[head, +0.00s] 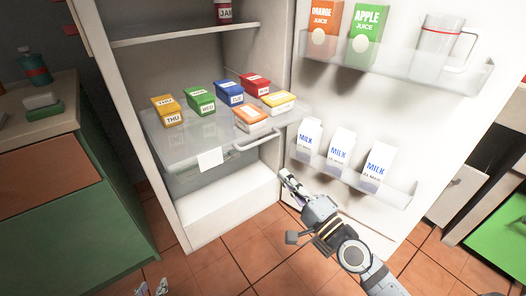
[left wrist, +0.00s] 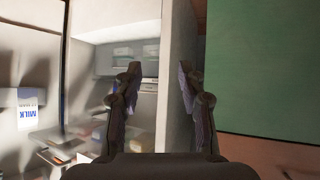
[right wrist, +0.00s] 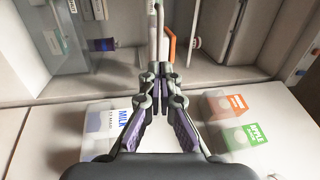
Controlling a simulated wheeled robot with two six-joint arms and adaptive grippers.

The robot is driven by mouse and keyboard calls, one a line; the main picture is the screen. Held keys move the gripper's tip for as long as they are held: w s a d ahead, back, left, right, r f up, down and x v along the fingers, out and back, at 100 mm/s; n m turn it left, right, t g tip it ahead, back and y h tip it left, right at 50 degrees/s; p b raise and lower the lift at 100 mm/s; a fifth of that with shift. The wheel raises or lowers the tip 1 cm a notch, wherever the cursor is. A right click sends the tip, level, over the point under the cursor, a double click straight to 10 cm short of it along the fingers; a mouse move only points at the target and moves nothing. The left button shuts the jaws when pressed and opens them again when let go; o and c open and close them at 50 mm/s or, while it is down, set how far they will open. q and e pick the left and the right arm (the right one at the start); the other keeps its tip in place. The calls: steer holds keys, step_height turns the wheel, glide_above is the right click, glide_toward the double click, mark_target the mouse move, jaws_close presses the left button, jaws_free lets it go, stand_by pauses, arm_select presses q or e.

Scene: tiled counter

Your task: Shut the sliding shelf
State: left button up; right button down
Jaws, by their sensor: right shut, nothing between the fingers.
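The sliding shelf (head: 160,137) is a clear glass tray inside the open fridge, pulled out past the fridge's front edge. Its pale handle (head: 264,140) is on the front right side, and a white tag (head: 210,159) hangs on its front. My right gripper (head: 286,177) is below the handle, apart from it, beside the door; its fingers are together and empty in the right wrist view (right wrist: 160,76). My left gripper (head: 152,287) shows only its fingertips at the bottom edge; its fingers are spread and empty in the left wrist view (left wrist: 158,75).
Several small day-labelled boxes, such as a green one (head: 200,101), stand on the shelf. The open door has a lower rack (head: 350,180) with milk cartons and an upper rack (head: 400,65) with juices and a pitcher. A green cabinet (head: 80,205) stands left. Tiled floor lies in front.

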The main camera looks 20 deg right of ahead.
arm_select(q)
steer(key=s+f+g+p, duration=0.2)
steer(key=s+f+g, duration=0.4)
steer(key=s, duration=0.4)
steer(key=shift+d+f, duration=0.35)
steer(key=shift+f, duration=0.15)
arm_select(e)
steer(key=x, duration=1)
steer(key=shift+w, duration=0.2)
arm_select(q)
steer(key=shift+s, duration=0.1)
arm_select(e)
steer(key=shift+w+a+r, duration=0.1)
steer(key=shift+a, duration=0.1)
